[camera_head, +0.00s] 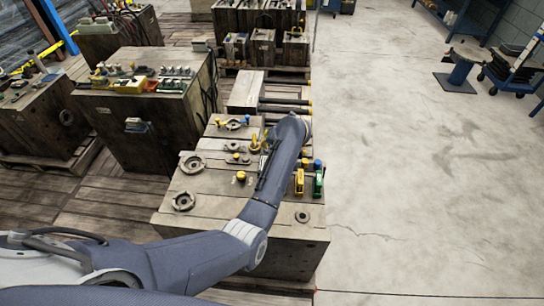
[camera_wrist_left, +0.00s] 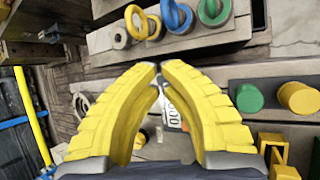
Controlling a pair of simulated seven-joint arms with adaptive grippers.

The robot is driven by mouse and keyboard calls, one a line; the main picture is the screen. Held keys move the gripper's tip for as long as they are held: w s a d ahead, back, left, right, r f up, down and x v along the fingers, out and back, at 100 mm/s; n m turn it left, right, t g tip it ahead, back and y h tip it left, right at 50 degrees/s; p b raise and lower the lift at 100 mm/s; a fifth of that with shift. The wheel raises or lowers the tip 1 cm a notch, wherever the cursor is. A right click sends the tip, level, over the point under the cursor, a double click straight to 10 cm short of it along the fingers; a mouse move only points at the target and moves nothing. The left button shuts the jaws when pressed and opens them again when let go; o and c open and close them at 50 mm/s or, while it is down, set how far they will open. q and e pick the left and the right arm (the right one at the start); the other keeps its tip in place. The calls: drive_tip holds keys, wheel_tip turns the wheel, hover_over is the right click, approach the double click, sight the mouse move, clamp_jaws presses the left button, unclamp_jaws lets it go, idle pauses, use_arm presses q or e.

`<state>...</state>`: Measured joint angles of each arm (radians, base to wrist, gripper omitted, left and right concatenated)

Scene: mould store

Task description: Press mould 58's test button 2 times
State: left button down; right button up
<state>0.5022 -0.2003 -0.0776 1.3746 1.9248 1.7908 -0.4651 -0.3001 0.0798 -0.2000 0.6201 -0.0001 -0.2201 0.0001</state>
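A wooden-grey mould block (camera_head: 215,205) stands under my left arm in the head view; I cannot read a number on it. On its top are yellow knobs (camera_head: 241,176), round metal rings and yellow and green brackets (camera_head: 318,185). In the left wrist view a green round knob (camera_wrist_left: 246,97) and a yellow one (camera_wrist_left: 300,97) lie right of my left gripper (camera_wrist_left: 155,70). Its yellow fingers are together at the tips, with nothing seen between them. A white label (camera_wrist_left: 173,116) shows partly behind the fingers. Which knob is the test button I cannot tell. My right gripper is out of view.
Yellow and blue eye rings (camera_wrist_left: 177,17) stand at the top of the left wrist view. Other mould blocks (camera_head: 150,120) stand to the left and behind. The concrete floor (camera_head: 400,150) on the right is mostly clear, with a blue trolley (camera_head: 510,75) beyond.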

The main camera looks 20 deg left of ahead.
use_arm(q)
drive_tip(key=shift+r, duration=2)
idle(0.6)
wheel_tip(320, 180, up, 4)
drive_tip(key=shift+f, duration=0.1)
drive_tip(key=shift+f, duration=0.1)
idle(0.3)
drive_tip(key=shift+f, duration=4.35)
